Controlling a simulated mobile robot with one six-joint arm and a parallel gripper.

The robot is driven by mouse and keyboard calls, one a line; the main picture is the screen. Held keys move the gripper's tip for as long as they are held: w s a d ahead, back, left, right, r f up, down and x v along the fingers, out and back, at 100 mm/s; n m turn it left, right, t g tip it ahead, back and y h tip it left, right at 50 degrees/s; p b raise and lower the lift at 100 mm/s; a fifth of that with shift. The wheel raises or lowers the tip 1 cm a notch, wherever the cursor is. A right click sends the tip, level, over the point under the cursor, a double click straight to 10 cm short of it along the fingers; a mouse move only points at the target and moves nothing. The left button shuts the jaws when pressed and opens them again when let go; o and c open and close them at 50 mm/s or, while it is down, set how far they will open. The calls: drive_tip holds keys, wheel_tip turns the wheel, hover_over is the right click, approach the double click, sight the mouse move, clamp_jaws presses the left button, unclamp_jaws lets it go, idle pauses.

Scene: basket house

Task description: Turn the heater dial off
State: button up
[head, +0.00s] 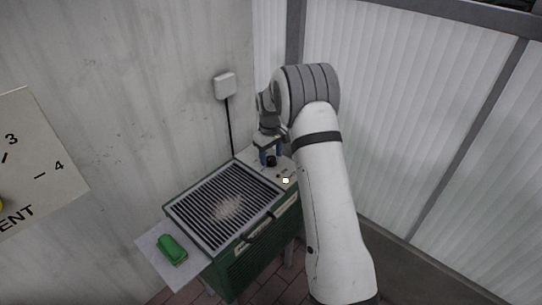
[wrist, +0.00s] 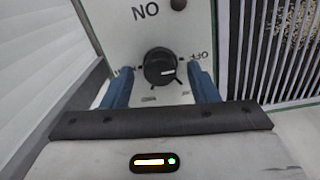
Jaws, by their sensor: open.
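The heater dial (wrist: 161,66) is a round black knob on a pale panel in the wrist view. A short white mark shows near its lower right edge. "ON" reads upside down above it, and "OFF" is at its right. My gripper (wrist: 160,70) is open, with one blue finger on each side of the dial; I cannot tell if either touches it. In the head view, my gripper (head: 269,150) reaches down over the panel and the dial (head: 271,161) shows dark below the fingers. The heater (head: 248,269) is a green box with a slatted top.
A small lit light (head: 285,180) is on the panel. A green object (head: 172,249) lies on the side shelf (head: 150,247). A white wall box (head: 225,85) with a black cable is behind the heater. Ribbed pale panels (head: 400,100) stand close on the right.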

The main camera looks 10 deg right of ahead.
sight(271, 158)
wheel_tip(271, 158, up, 7)
drive_tip(key=shift+a+f, duration=0.1)
drive_tip(key=shift+f, duration=0.1)
drive_tip(key=shift+r, duration=0.25)
drive_tip(key=shift+s+r, duration=0.15)
drive_tip(key=shift+r, duration=0.1)
drive_tip(key=s+a+r+m+t+p, duration=0.1)
drive_tip(key=s+r+m+p, duration=0.2)
drive_tip(key=s+r, duration=1.4)
drive_tip(key=s+m+t+p, duration=0.1)
drive_tip(key=s+m+p, duration=0.1)
drive_tip(key=s, duration=1.9)
drive_tip(key=shift+s+a+r+m+p, duration=0.15)
drive_tip(key=shift+a+r+m+p, duration=0.15)
drive_tip(key=shift+p, duration=0.15)
